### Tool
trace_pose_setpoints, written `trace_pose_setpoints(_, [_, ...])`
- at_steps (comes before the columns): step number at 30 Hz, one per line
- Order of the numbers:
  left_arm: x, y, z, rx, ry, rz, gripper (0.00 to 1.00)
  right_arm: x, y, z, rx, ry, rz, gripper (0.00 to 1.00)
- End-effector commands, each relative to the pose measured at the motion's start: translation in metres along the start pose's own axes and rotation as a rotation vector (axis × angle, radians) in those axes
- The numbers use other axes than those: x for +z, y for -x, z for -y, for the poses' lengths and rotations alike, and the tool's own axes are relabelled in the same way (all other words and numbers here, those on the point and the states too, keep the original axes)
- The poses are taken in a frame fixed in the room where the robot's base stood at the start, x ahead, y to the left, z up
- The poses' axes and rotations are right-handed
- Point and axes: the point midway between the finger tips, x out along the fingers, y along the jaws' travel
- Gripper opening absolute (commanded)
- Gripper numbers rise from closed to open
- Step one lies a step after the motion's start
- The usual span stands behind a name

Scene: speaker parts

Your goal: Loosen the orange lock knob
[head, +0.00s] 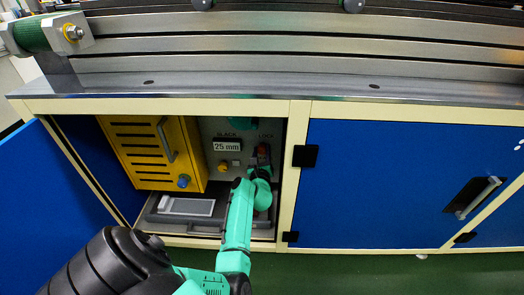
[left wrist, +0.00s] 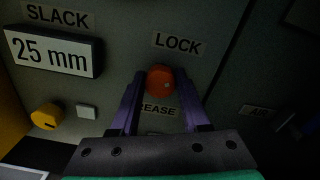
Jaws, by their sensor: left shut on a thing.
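The orange lock knob (left wrist: 160,80) sits on the grey panel under the LOCK label (left wrist: 178,43) in the left wrist view. In the head view it shows only in part, a small red-orange spot inside the open cabinet, behind my gripper. My left gripper (left wrist: 159,92) reaches the panel with its two purple fingers shut on the knob, one on each side. It also shows in the head view (head: 263,160), where the green arm hides much of the panel below. My right gripper is not in view.
A SLACK display (left wrist: 52,52) reads 25 mm, with a yellow knob (left wrist: 46,117) and a pale button (left wrist: 87,112) below. A yellow slotted box (head: 150,150) stands left in the cabinet. A grey tray (head: 160,215) lies on its floor. The blue door (head: 40,190) stands open.

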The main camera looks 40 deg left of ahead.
Motion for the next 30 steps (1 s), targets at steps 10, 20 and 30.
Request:
trace_pose_setpoints(10, [0.001,0.000,0.000,0.000,0.330,0.001,0.00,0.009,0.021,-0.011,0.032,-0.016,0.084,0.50])
trace_pose_setpoints(20, [0.002,-0.001,-0.001,0.000,0.643,0.002,0.00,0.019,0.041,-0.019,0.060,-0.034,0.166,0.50])
trace_pose_setpoints(30, [0.002,-0.001,-0.002,-0.003,0.926,0.003,0.00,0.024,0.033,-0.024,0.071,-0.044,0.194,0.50])
